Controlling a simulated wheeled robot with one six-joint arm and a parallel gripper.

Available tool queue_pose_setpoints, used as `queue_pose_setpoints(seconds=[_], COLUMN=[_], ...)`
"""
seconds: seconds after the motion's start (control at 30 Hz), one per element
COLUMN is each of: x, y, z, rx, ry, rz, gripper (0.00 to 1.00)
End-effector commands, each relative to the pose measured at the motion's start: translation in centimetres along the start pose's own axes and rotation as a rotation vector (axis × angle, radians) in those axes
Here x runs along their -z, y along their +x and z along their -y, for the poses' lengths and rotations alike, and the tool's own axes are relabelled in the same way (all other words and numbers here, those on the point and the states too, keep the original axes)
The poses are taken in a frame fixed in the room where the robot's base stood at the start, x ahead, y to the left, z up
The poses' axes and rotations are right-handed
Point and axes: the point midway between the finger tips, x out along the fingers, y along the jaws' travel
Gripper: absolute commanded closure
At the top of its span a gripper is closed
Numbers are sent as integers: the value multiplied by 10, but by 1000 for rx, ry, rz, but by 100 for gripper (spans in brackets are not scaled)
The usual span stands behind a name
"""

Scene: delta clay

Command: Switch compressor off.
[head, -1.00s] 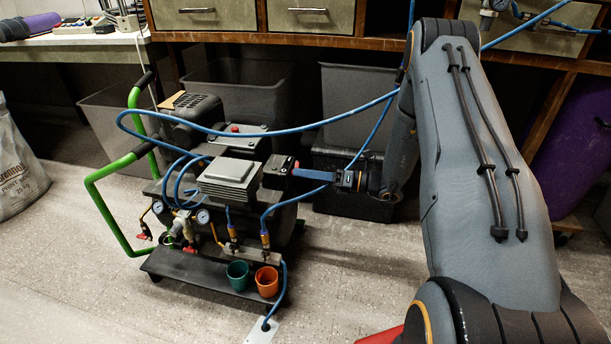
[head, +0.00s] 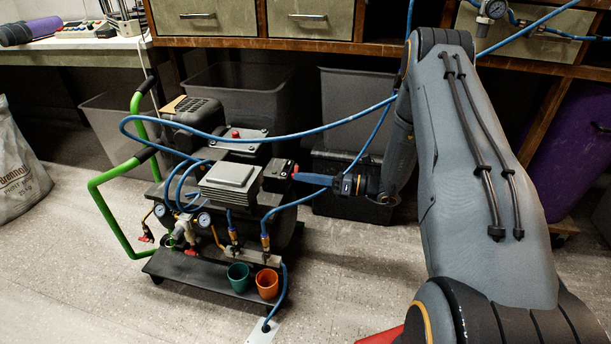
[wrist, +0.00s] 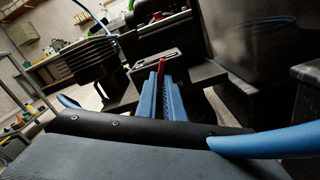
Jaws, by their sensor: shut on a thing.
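The compressor (head: 212,222) stands on the floor left of centre, with a dark tank, a grey finned block and green handles. On its right side is a dark switch box (head: 277,172) with a red lever (wrist: 162,68). My gripper (head: 300,177) reaches in from the right, its blue fingers at the box. In the wrist view, my gripper (wrist: 162,88) is shut on the red lever, which stands between the two fingertips. The fingers hide part of the lever.
Blue hoses (head: 330,122) loop from the compressor past my arm. A green cup (head: 238,276) and an orange cup (head: 267,284) stand on its base plate. Dark bins (head: 352,105) stand behind, under the workbench.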

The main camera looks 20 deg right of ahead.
Motion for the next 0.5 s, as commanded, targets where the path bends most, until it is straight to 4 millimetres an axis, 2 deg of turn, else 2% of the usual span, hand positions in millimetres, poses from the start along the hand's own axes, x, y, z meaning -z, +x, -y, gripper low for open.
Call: queue_pose_setpoints(seconds=[0.5], x=[0], y=[0], z=[-2], rx=[1], ry=[-482], rz=[-1], gripper=[100])
